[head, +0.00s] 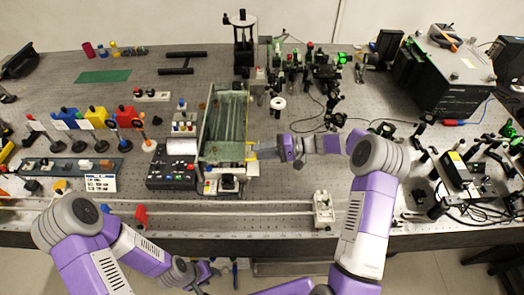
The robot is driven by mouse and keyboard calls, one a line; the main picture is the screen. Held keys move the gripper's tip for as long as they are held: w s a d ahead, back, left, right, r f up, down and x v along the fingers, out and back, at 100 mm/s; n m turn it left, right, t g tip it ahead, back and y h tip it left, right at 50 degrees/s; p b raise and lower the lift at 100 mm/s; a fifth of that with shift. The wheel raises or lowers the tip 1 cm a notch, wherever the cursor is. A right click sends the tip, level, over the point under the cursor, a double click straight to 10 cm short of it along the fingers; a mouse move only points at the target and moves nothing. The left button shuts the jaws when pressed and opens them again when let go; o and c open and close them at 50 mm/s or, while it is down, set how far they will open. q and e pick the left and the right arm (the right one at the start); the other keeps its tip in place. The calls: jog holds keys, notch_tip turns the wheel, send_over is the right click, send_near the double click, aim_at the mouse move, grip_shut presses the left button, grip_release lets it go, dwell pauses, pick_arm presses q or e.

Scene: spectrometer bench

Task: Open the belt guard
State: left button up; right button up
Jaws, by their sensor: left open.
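A long greenish, see-through box-like unit, apparently the belt guard (226,112), stands at the middle of the bench. My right gripper (256,153) comes in from the right, at the guard's near right corner. Its fingers are too small to tell whether they touch it or are open or shut. My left gripper (203,272) is low, in front of the bench's front edge, far from the guard. It is open and holds nothing that I can see.
A black control box (172,170) with coloured buttons stands left of the guard. A white rail (270,207) runs along the front, with a white power strip (323,210) by it. Optics and cables crowd the right. A large black instrument (440,75) stands at back right.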

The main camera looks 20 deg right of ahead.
jog(key=shift+a, duration=0.1)
grip_shut()
dwell(1.4)
